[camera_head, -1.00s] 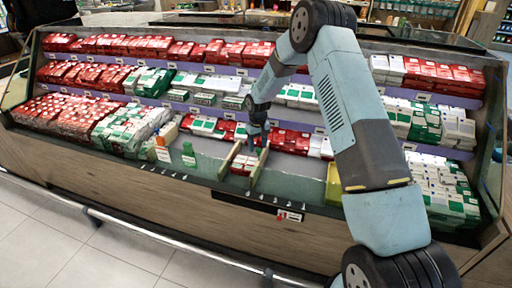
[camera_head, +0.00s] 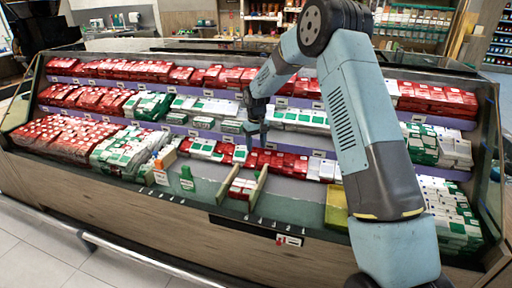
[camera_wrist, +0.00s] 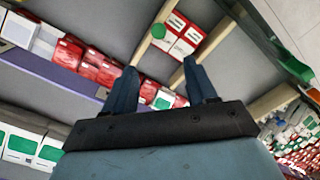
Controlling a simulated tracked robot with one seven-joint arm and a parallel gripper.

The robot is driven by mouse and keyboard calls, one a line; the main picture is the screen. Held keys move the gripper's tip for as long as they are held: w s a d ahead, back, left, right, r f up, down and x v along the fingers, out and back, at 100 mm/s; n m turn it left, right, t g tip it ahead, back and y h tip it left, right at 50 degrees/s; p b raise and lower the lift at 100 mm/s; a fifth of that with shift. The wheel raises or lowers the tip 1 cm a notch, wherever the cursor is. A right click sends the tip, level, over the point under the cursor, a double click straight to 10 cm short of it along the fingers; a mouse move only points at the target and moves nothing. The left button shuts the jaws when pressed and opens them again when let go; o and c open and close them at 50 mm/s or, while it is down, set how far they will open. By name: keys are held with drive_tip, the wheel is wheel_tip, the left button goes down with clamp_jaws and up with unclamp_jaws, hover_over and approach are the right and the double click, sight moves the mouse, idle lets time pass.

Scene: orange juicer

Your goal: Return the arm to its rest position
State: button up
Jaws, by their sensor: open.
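My arm (camera_head: 352,110) reaches from the lower right up and over the display case, bent at the elbow. My gripper (camera_head: 256,134) hangs over the middle of the case, above the lower shelf. In the wrist view my gripper (camera_wrist: 160,80) shows its two dark blue fingers spread apart with nothing between them. Beyond the fingertips are red-and-white packs (camera_wrist: 180,35) between two wooden dividers. These packs (camera_head: 242,187) also stand in the head view, below and apart from the gripper.
The display case (camera_head: 130,195) holds rows of red, green and white packs on several shelves. An orange-capped bottle (camera_head: 160,172) and a green bottle (camera_head: 187,178) stand near its front edge. A yellow box (camera_head: 336,205) is beside my arm. A rail (camera_head: 120,249) runs along the front.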

drive_tip(key=s+d+r+m+t, duration=0.1)
drive_tip(key=s+d+r, duration=0.4)
drive_tip(key=r, duration=0.4)
drive_tip(key=s+d+r+m+t, duration=0.1)
drive_tip(key=s+d+r, duration=0.2)
drive_tip(key=s+r, duration=0.5)
drive_tip(key=s+d+r+t, duration=0.1)
drive_tip(key=s+d+r, duration=0.4)
drive_tip(key=r, duration=0.4)
drive_tip(key=s+d+r+m+t, duration=0.1)
drive_tip(key=s+d, duration=0.1)
drive_tip(key=s, duration=1.2)
drive_tip(key=s+d+r+m+t, duration=0.1)
drive_tip(key=s+d+r+m, duration=0.1)
drive_tip(key=s, duration=1.2)
drive_tip(key=shift+d+t, duration=0.3)
drive_tip(key=shift+d, duration=0.4)
